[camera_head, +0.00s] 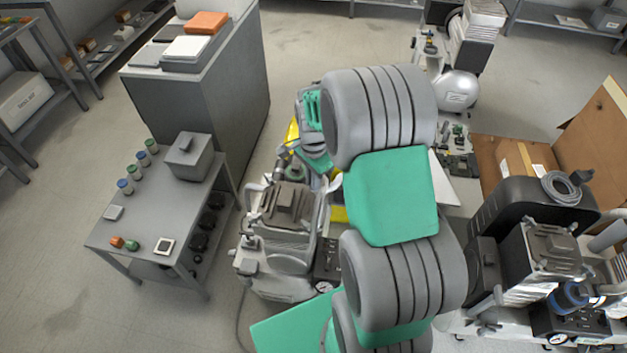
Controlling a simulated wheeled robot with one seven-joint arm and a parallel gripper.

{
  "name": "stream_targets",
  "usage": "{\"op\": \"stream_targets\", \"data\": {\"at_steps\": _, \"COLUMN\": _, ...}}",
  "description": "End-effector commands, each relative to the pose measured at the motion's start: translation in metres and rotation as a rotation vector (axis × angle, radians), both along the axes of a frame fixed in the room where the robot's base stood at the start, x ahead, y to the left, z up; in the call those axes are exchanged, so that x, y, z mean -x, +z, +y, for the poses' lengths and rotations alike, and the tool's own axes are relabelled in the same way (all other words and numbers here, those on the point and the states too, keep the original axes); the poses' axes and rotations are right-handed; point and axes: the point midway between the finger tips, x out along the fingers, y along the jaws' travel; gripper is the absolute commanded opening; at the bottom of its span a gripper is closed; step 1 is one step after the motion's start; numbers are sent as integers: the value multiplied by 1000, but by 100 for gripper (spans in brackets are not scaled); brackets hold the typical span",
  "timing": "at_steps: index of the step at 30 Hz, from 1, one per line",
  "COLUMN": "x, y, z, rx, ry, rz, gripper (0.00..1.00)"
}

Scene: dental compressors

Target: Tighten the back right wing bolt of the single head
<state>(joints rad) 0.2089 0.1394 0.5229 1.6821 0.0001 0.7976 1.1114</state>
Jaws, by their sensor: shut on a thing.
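The single-head compressor (287,212) stands in the middle, just left of my arm, with its finned grey head on top. My gripper (293,172) is at the back edge of this head, pointing down from my green and grey wrist. It is shut on a small part there, which looks like a wing bolt. The bolt itself is too small and covered to make out, and I cannot tell how far it is turned. My arm hides the floor and whatever lies right of the compressor.
A grey table (140,222) with jars and a box stands left, and a grey cabinet (205,90) behind it. Another compressor (545,255) stands right, beside an open cardboard box (580,130). A silver tank (455,90) is at the back. Floor between table and compressor is narrow.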

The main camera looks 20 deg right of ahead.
Motion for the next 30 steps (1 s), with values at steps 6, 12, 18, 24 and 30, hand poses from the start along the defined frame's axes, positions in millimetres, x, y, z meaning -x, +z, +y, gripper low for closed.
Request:
{"op": "stream_targets", "data": {"at_steps": 6, "x": -1, "y": 0, "z": 1, "rx": -1, "ry": -58, "rz": -1, "gripper": 0}}
{"op": "stream_targets", "data": {"at_steps": 12, "x": -1, "y": 1, "z": 1, "rx": 0, "ry": -72, "rz": -1, "gripper": 0}}
{"op": "stream_targets", "data": {"at_steps": 18, "x": -1, "y": 1, "z": 1, "rx": 0, "ry": -72, "rz": -1, "gripper": 0}}
{"op": "stream_targets", "data": {"at_steps": 24, "x": -1, "y": 1, "z": 0, "rx": 0, "ry": -72, "rz": -1, "gripper": 19}}
{"op": "stream_targets", "data": {"at_steps": 30, "x": -1, "y": 0, "z": 0, "rx": 0, "ry": -73, "rz": -1, "gripper": 32}}
